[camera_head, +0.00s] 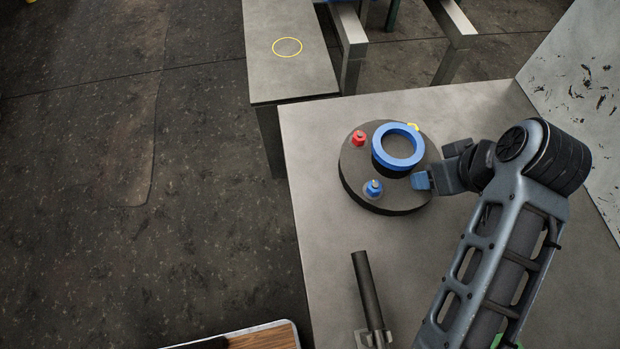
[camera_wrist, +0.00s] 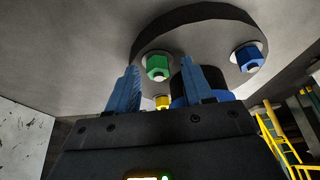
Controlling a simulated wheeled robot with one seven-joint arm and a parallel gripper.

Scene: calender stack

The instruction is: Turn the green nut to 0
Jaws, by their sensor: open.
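The green nut (camera_wrist: 157,66) shows in the wrist view on the dark round disc (camera_head: 357,168), between the tips of my two blue fingers. My gripper (camera_head: 421,181) is open at the disc's right edge, its fingers on either side of the nut with nothing clamped; I cannot tell whether they touch it. In the head view the green nut is hidden. Any markings around it, including a 0, cannot be read. A blue ring (camera_head: 378,153) sits on the disc, with a red nut (camera_head: 359,138) and a blue nut (camera_head: 374,187) beside it.
A yellow nut (camera_wrist: 162,102) shows beyond the green one in the wrist view. A bench with a yellow circle (camera_head: 287,47) stands behind. The table left of the disc is clear.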

